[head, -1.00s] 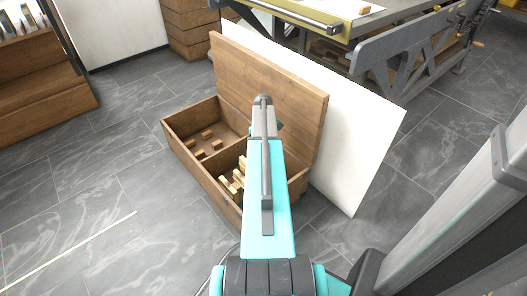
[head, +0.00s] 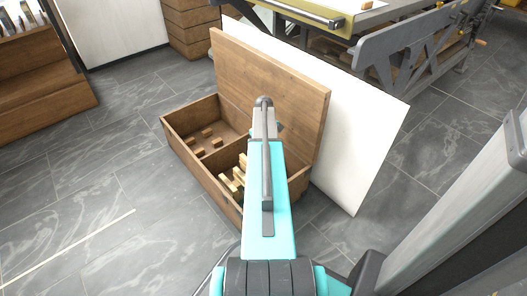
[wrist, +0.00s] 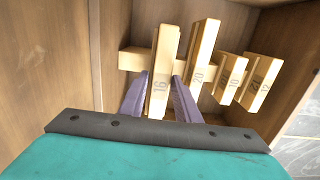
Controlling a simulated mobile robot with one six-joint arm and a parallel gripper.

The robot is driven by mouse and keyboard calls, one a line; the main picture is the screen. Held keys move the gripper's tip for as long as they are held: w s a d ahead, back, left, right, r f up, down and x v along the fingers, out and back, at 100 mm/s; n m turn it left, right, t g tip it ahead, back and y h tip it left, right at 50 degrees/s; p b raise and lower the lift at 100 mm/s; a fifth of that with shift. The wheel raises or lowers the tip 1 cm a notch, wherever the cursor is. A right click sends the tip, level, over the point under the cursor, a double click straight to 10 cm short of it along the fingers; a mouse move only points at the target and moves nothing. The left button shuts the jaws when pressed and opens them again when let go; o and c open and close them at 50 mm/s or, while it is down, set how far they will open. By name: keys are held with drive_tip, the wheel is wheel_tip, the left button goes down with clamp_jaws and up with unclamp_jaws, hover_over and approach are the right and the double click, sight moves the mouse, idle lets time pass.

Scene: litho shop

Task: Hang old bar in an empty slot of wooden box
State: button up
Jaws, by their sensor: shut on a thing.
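The wooden box (head: 193,168) stands open on the floor in the head view, with its tall lid upright behind it. In the wrist view, my gripper (wrist: 161,76) has its two purple fingers on either side of a pale wooden bar marked 16 (wrist: 160,88) and is shut on it. The bar stands nearly upright in front of a pale cross piece (wrist: 132,60). Bars marked 20 (wrist: 201,62), 10 (wrist: 230,80) and 12 (wrist: 260,84) stand to its right. In the head view my arm hides my gripper. I cannot tell whether the held bar touches the cross piece.
In the head view, several small blocks (head: 206,133) sit in the box's far-left compartment. A white panel (head: 362,130) leans behind the lid. A metal-framed press table (head: 400,45) stands at the back right. The tiled floor left of the box is clear.

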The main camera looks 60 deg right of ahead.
drive_tip(key=shift+f+b, duration=1.1)
drive_tip(key=shift+f, duration=1.55)
drive_tip(key=o, duration=1.2)
drive_tip(key=r+p, duration=0.1)
drive_tip(key=r, duration=0.3)
drive_tip(key=r+p, duration=0.2)
drive_tip(key=r, duration=0.3)
drive_tip(key=r+p, duration=0.2)
drive_tip(key=r, duration=0.2)
drive_tip(key=shift+w+d+r, duration=0.1)
drive_tip(key=shift+w+r, duration=0.15)
drive_tip(key=shift+r, duration=0.1)
